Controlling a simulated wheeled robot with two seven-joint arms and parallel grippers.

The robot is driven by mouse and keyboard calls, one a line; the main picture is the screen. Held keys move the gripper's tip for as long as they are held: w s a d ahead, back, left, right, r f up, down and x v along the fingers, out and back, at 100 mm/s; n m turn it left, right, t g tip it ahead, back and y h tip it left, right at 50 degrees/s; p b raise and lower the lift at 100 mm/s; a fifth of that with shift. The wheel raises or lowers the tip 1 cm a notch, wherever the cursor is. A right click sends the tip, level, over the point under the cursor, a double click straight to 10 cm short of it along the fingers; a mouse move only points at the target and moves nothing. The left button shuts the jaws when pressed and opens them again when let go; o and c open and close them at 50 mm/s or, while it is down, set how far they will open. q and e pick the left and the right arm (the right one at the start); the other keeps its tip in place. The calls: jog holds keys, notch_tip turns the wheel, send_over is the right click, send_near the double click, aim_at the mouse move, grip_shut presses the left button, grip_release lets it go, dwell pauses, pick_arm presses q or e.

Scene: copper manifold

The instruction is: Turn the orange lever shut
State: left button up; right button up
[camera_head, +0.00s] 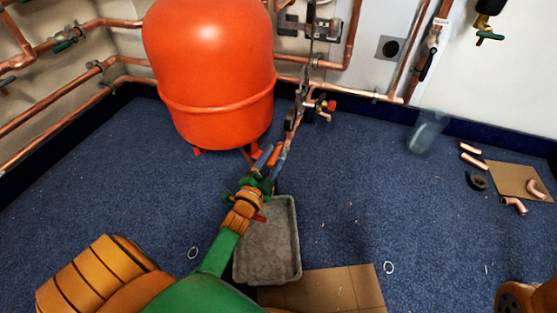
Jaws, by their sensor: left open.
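My left arm reaches in from the bottom left, and my left gripper (273,157) is open in front of the copper manifold (300,104), low and just right of the big orange tank (209,75). A small orange-red piece (274,155) shows between the fingers. I cannot tell whether it is the orange lever or a part of the gripper, nor whether it is touched. A red valve handle (331,106) sits on the manifold, to the right of the gripper and apart from it. My right gripper is out of view.
A grey tray (287,240) lies on the blue carpet below my left gripper, beside a cardboard sheet (330,290). A clear bin (427,132) stands at the right, near copper pieces (472,160) and another cardboard sheet (507,178). Copper pipes line the walls. Carpet right of the tray is mostly clear.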

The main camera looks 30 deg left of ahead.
pick_arm(q)
jog(key=shift+w, duration=0.45)
grip_shut()
jog(key=shift+r, duration=0.1)
dwell(1.0)
